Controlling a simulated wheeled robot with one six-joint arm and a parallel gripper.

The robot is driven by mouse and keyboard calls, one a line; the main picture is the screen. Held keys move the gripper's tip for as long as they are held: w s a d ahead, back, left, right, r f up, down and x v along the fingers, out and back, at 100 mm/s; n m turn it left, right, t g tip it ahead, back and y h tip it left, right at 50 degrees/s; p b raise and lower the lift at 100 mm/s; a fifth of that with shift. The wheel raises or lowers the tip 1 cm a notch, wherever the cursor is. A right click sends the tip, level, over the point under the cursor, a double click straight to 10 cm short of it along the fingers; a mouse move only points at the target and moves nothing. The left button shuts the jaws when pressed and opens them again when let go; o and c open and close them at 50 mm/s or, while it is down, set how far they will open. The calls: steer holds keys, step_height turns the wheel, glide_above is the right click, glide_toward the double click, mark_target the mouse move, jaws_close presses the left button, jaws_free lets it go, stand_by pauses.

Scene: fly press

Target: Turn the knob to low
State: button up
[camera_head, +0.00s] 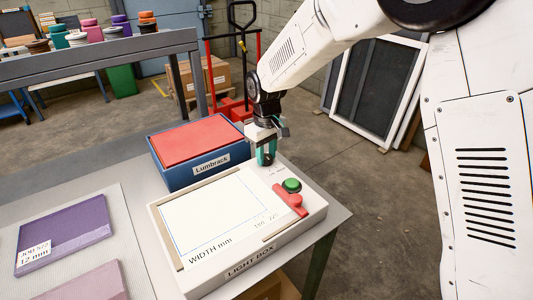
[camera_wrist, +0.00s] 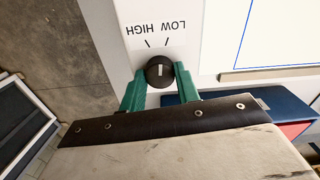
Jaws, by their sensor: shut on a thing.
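The black knob (camera_wrist: 155,72) is on the light box (camera_head: 311,213), by the box's far right corner. In the wrist view it sits between the two green fingers of my gripper (camera_wrist: 158,80), which is shut on it. The upside-down labels LOW (camera_wrist: 175,25) and HIGH (camera_wrist: 141,30) lie beyond it, HIGH to the left and LOW to the right, each with a tick. The white line on the knob points roughly up the picture, between the two ticks.
The blue Lumbrack box (camera_head: 210,177) with a red top stands just behind and left. A purple block (camera_head: 65,230) lies at the left.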

mark_target(266, 156)
steer(key=shift+m, duration=2.2)
steer(key=o, duration=1)
steer(key=shift+c, duration=0.2)
steer(key=shift+r, duration=0.15)
step_height(266, 156, up, 8)
steer(key=shift+f, duration=0.2)
